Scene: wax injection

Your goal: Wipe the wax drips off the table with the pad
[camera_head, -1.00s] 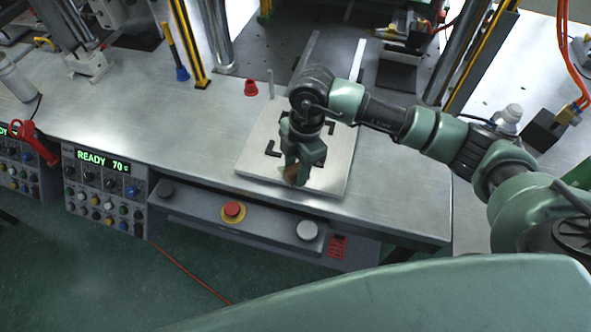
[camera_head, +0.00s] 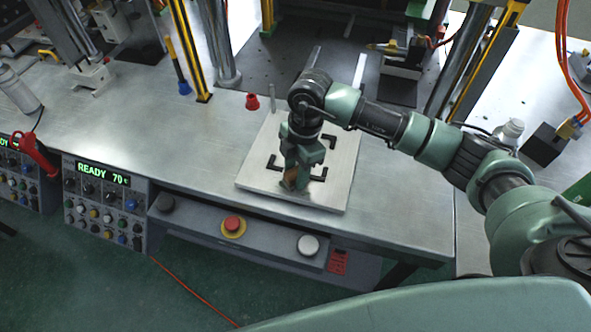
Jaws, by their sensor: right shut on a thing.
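My right gripper (camera_head: 296,180) points down over the metal plate (camera_head: 256,178) near the front edge of the table (camera_head: 400,205). It is shut on a small brownish thing, likely the pad (camera_head: 291,178), of which only a little shows between and below the fingers. The pad is low over the plate; I cannot tell whether it touches it. I cannot make out any wax drips on the table or plate. My left gripper is not in view.
Black corner brackets (camera_head: 273,162) sit on the plate around my right gripper. A red cap (camera_head: 252,102) stands behind the plate. Red (camera_head: 232,224) and white (camera_head: 308,245) buttons line the front panel. A control box (camera_head: 105,205) reads READY 70. Yellow posts rise behind.

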